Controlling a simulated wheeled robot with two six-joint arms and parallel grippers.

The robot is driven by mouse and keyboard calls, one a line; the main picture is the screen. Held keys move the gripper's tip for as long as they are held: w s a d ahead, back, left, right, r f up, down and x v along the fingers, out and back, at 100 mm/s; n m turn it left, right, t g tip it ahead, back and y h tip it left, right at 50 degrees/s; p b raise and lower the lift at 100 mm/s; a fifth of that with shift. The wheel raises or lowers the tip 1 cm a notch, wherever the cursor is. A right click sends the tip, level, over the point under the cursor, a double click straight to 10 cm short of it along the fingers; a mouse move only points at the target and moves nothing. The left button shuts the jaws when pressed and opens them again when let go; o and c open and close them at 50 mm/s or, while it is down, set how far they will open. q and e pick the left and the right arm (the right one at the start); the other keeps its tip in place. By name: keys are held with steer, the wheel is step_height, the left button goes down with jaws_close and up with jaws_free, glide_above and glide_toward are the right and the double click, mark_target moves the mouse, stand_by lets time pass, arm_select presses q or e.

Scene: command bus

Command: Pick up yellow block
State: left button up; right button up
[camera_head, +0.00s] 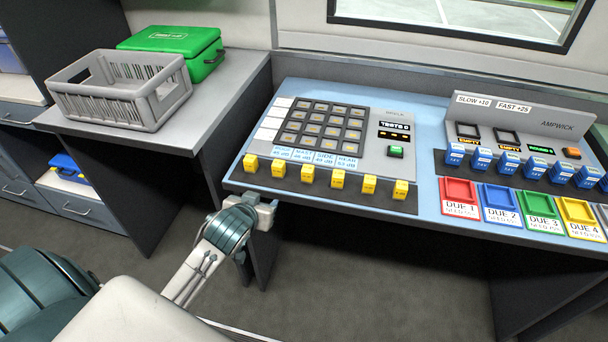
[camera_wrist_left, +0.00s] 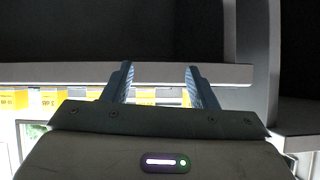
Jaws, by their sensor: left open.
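Several yellow blocks stand in a row along the front of the blue console top (camera_head: 430,194). The leftmost yellow block (camera_head: 250,163) is at the console's front left, and another yellow block (camera_head: 308,173) stands to the right in the row. My left gripper (camera_head: 262,204) is open and empty, just in front of and below the console's front left edge. In the left wrist view its two fingers (camera_wrist_left: 160,84) stand apart with nothing held between them. Yellow blocks (camera_wrist_left: 14,99) show at the left of that view, and others are partly hidden behind the gripper body. My right gripper is out of view.
A button panel (camera_head: 325,125) rises behind the yellow blocks. Blue blocks (camera_head: 480,159) and coloured trays, including a red tray (camera_head: 459,196), are at the right. A grey crate (camera_head: 120,100) and a green case (camera_head: 190,47) stand on the left counter. The console's front edge is close to my gripper.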

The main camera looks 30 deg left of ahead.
mark_target(281, 162)
arm_select(q)
step_height(281, 162, up, 8)
steer(key=w+d+t, duration=0.1)
steer(key=w+t, duration=0.1)
steer(key=w, duration=0.1)
steer(key=x, duration=0.5)
steer(key=shift+w+d+f, duration=0.1)
steer(key=shift+w+f, duration=0.05)
steer(key=shift+f, duration=0.15)
steer(key=x, duration=0.4)
steer(key=shift+w+f+p, duration=0.3)
steer(key=shift+p, duration=0.05)
steer(key=c, duration=1.1)
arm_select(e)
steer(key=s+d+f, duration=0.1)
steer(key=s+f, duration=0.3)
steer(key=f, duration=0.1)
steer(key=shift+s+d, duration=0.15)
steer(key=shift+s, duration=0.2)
arm_select(q)
steer(key=shift+r, duration=0.15)
